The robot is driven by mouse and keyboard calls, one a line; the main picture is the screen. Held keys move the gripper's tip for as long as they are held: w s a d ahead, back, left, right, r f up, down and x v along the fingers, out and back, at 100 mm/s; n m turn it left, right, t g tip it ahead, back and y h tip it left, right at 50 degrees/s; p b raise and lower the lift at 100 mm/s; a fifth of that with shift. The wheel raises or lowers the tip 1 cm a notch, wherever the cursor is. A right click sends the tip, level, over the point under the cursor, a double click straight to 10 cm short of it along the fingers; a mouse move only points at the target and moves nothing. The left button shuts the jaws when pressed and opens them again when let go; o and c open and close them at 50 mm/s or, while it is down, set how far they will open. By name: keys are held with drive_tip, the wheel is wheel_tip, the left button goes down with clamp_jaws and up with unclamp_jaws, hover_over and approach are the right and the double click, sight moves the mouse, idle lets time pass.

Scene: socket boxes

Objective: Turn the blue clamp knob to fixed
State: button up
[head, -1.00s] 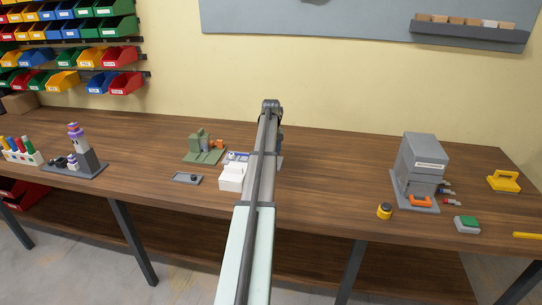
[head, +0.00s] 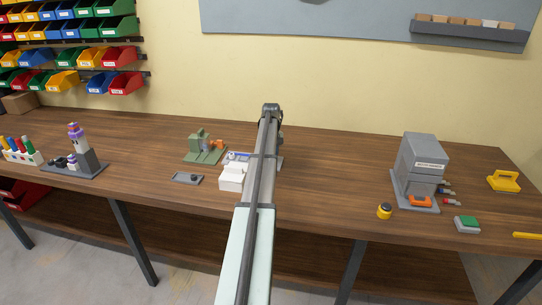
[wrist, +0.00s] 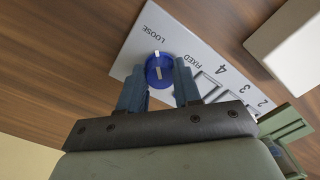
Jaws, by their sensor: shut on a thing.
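The blue clamp knob (wrist: 159,73) sits on a light label plate (wrist: 135,45) in the wrist view. A white mark runs across the knob, its outer end on the side of the word LOOSE. The word FIXED is printed to the right of the knob. My gripper (wrist: 160,80) has one blue-grey finger on each side of the knob and is shut on it. The fingers hide part of the knob's sides. In the head view my arm hides the gripper, and the plate (head: 238,156) shows only in part beside the arm.
A white block (head: 232,178) stands just in front of the plate. A green fixture (head: 205,152) and a small grey tray (head: 187,178) are to its left. A grey box machine (head: 422,160) stands at the right. The table between my arm and that machine is clear.

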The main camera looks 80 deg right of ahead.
drive_tip(key=shift+c, duration=1)
drive_tip(key=m, duration=0.8)
drive_tip(key=shift+w+m, duration=0.1)
drive_tip(key=shift+m, duration=0.2)
drive_tip(key=m, duration=0.4)
drive_tip(key=shift+w+m, duration=0.1)
drive_tip(key=shift+m, duration=2.6)
